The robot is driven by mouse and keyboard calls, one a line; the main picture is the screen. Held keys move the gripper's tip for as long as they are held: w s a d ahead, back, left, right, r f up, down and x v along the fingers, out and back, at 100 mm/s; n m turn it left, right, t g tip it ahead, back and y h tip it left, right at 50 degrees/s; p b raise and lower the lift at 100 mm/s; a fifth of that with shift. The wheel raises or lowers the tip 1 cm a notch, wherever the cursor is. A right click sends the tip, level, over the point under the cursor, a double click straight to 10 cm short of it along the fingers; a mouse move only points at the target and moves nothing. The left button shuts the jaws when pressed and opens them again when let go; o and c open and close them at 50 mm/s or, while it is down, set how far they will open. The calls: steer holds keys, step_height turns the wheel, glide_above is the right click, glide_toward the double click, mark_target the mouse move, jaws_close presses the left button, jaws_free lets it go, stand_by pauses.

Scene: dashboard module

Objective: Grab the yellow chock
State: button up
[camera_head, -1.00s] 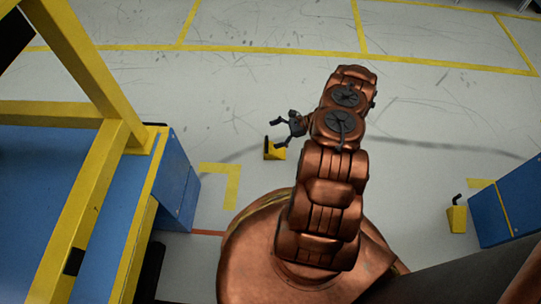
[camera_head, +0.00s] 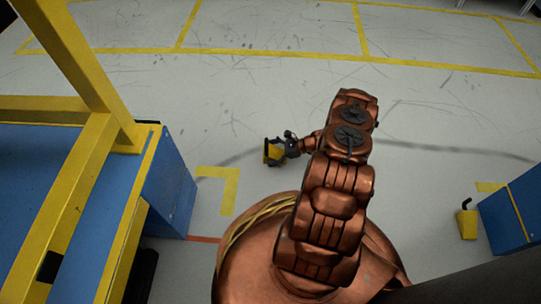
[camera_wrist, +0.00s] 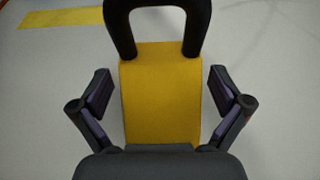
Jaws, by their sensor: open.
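A yellow chock (camera_head: 268,153) with a black handle stands on the grey floor left of my arm in the head view. In the wrist view the chock (camera_wrist: 160,95) fills the middle, its black loop handle (camera_wrist: 157,52) rising at the far end. My gripper (camera_wrist: 160,92) is open, with one finger on each side of the yellow body and visible gaps between fingers and chock. In the head view my gripper (camera_head: 278,150) overlaps the chock and hides part of it. The near end of the chock is hidden in the wrist view.
A second yellow chock (camera_head: 467,222) stands at the right beside a blue block (camera_head: 510,215). A blue and yellow frame structure (camera_head: 165,185) stands at the left. Yellow lines mark the floor, and the floor beyond my arm is clear.

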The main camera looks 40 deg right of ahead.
steer(key=shift+b+x, duration=0.4)
steer(key=shift+x, duration=0.85)
steer(key=shift+w+r, duration=0.1)
steer(key=c, duration=1.3)
